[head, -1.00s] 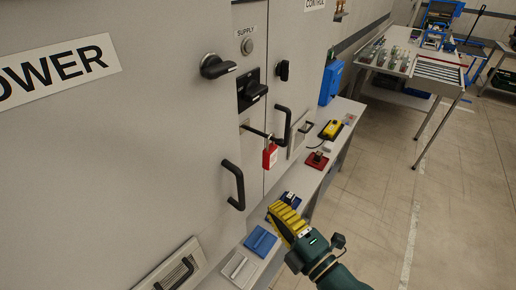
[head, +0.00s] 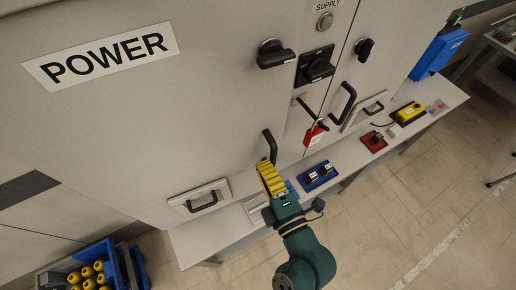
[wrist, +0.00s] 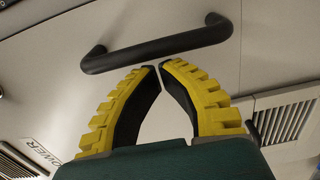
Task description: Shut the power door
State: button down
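The power door (head: 130,115) is a large grey cabinet panel with a POWER label (head: 103,60), on the left of the head view. It looks about in line with the panel beside it; I cannot tell whether it is fully closed. Its black bar handle (head: 270,145) is near its lower right; in the wrist view the handle (wrist: 160,51) crosses just beyond my fingertips. My gripper (head: 266,165) has yellow ribbed fingers; their tips (wrist: 158,66) come together with nothing seen between them. The handle bar shows unbroken in front of them. Contact is unclear.
A bench (head: 345,165) below holds a blue block (head: 318,176) and red block (head: 373,142). A blue crate (head: 115,265) is lower left.

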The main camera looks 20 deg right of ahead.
aim_at(255, 151)
jog(key=w, duration=0.3)
jog(key=shift+a+r+p, duration=0.2)
jog(key=shift+p, duration=0.15)
jog(key=shift+w+f, duration=0.15)
jog(key=shift+w, duration=0.25)
jog(key=shift+w+f, duration=0.15)
jog(key=shift+w, duration=0.05)
jog(key=w, duration=0.1)
jog(key=w+b, duration=0.2)
jog(key=shift+w+a, duration=0.25)
jog(key=shift+w, duration=0.05)
jog(key=shift+s+f, duration=0.1)
